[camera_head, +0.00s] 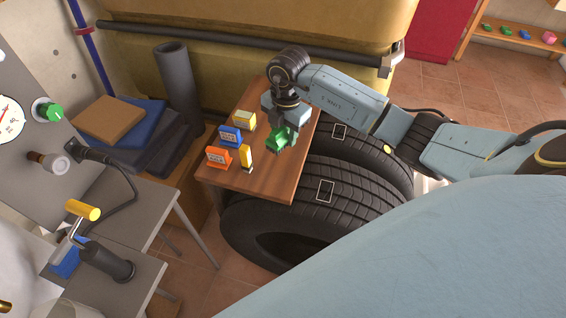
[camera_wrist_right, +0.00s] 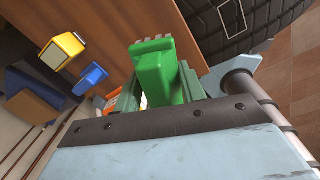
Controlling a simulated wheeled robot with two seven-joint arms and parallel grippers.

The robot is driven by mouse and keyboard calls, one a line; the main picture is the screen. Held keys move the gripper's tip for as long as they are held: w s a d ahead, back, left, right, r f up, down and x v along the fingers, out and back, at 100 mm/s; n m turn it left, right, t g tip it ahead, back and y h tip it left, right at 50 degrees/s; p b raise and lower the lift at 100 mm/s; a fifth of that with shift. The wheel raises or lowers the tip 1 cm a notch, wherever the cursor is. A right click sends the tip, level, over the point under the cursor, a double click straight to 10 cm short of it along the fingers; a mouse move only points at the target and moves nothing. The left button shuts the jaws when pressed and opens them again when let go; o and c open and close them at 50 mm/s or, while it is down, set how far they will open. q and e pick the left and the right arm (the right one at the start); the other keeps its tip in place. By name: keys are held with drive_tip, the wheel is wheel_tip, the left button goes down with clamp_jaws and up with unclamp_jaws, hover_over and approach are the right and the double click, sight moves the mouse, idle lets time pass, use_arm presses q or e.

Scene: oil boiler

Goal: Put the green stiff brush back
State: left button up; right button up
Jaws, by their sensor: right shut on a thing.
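The green stiff brush (camera_head: 277,139) is held in my right gripper (camera_head: 288,128), over the small wooden table (camera_head: 272,185). In the right wrist view, the green brush (camera_wrist_right: 157,78) sits between the fingers, with short pale bristles at its far end. The gripper is shut on its green body. I cannot tell whether the brush touches the tabletop. My left gripper is not in view.
A yellow box (camera_head: 244,121), a blue item (camera_head: 230,135), an orange item (camera_head: 218,157) and an upright yellow item (camera_head: 246,158) stand left of the brush. Tyres (camera_head: 330,205) lie beside the table. A far shelf (camera_head: 530,40) holds several small coloured items.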

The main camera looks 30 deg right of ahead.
hover_over(284, 164)
wheel_tip(284, 164, down, 5)
drive_tip(key=shift+b, duration=0.35)
drive_tip(key=shift+f, duration=0.6)
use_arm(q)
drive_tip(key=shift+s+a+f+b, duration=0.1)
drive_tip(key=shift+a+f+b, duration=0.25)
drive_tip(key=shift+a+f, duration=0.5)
use_arm(e)
drive_tip(key=shift+f, duration=1.7)
drive_tip(key=shift+f, duration=0.1)
drive_tip(key=o, duration=0.9)
